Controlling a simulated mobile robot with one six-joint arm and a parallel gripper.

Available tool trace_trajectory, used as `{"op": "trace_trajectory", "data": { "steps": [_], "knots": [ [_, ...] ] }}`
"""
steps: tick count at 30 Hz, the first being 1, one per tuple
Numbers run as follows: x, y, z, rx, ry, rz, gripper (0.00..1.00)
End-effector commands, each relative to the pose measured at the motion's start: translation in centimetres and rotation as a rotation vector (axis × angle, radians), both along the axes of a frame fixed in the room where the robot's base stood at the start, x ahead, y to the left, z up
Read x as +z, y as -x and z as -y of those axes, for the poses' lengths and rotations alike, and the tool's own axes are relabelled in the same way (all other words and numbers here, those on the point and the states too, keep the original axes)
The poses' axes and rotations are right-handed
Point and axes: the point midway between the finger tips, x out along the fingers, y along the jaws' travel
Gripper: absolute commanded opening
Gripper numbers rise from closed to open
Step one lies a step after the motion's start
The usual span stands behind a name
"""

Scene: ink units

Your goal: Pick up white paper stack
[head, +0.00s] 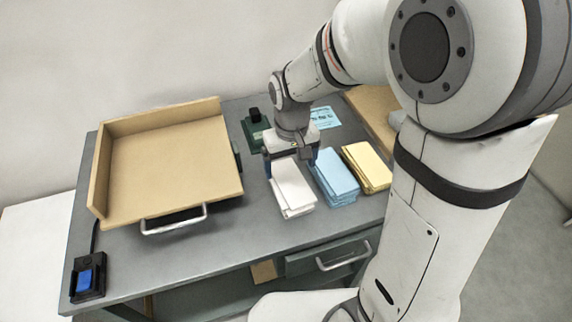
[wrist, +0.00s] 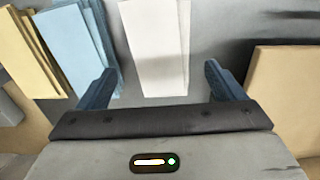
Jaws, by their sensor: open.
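The white paper stack (head: 292,187) lies on the grey table in the head view, left of the blue stack. In the wrist view the white stack (wrist: 157,45) sits ahead of my gripper (wrist: 160,88), between the lines of its two blue fingers. My gripper (head: 292,160) is open and empty at the far end of the white stack in the head view. I cannot tell its exact height above the table. The left finger is close to the blue stack in the wrist view.
A blue paper stack (head: 335,177) and a yellow stack (head: 367,167) lie right of the white one. A tan tray (head: 170,170) with a handle stands at the left. A black box with a blue button (head: 86,278) is at the front left corner. Bare table lies in front of the stacks.

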Motion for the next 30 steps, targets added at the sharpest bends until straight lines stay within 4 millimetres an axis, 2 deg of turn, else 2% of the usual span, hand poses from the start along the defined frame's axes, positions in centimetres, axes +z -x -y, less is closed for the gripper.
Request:
{"op": "trace_trajectory", "data": {
  "steps": [11, 18, 28, 30],
  "knots": [
    [-4.2, -0.3, -0.5, 0.010, 0.003, -0.010, 0.89],
    [-7.6, -0.6, -0.4, 0.010, 0.003, -0.009, 0.89],
    [-8.3, -0.6, -0.5, 0.011, 0.002, -0.005, 0.89],
    [-8.3, -0.6, -0.5, 0.011, 0.002, -0.006, 0.83]
  ]
}}
